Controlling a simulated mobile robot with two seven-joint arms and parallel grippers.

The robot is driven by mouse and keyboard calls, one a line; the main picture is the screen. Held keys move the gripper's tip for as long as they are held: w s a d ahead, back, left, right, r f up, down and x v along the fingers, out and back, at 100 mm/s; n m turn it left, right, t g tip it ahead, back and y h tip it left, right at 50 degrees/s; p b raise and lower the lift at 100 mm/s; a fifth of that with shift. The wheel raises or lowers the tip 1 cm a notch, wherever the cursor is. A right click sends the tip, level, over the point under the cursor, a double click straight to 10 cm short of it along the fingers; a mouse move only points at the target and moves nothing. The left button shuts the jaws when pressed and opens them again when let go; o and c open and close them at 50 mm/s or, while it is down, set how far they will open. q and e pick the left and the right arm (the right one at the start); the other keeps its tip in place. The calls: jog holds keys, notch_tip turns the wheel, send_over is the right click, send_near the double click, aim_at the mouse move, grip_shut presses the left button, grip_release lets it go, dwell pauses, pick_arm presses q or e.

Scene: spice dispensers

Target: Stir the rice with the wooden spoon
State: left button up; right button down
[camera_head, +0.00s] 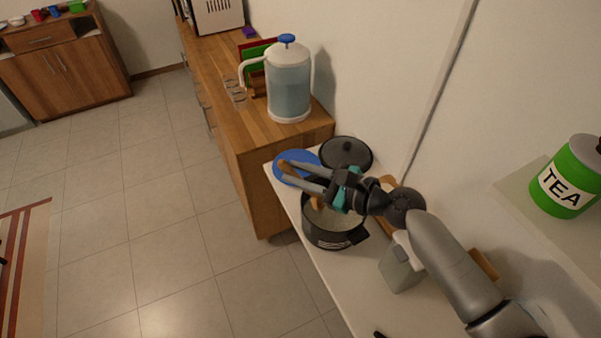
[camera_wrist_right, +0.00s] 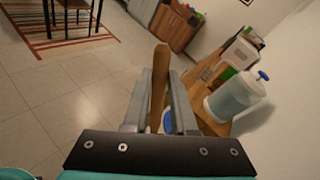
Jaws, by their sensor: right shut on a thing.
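My right gripper (camera_head: 300,177) is above the dark pot (camera_head: 333,236) on the white counter, its fingers pointing left. It is shut on the wooden spoon (camera_wrist_right: 158,85), whose handle stands up between the fingers in the right wrist view. In the head view a bit of the spoon (camera_head: 316,203) shows below the fingers, reaching down into the pot. Pale rice (camera_head: 345,218) shows inside the pot, partly hidden by the gripper. I cannot tell how deep the spoon sits. My left gripper is in neither view.
A dark lid (camera_head: 346,153) and a blue plate (camera_head: 293,160) lie behind the pot. A grey-green container (camera_head: 400,266) stands to its right. A water dispenser (camera_head: 289,84) stands on the wooden cabinet (camera_head: 262,137). A green tea tin (camera_head: 568,179) is on a shelf at right.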

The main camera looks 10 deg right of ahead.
notch_tip(320, 180, up, 5)
jog(key=shift+r, duration=0.1)
dwell(0.7)
dwell(0.5)
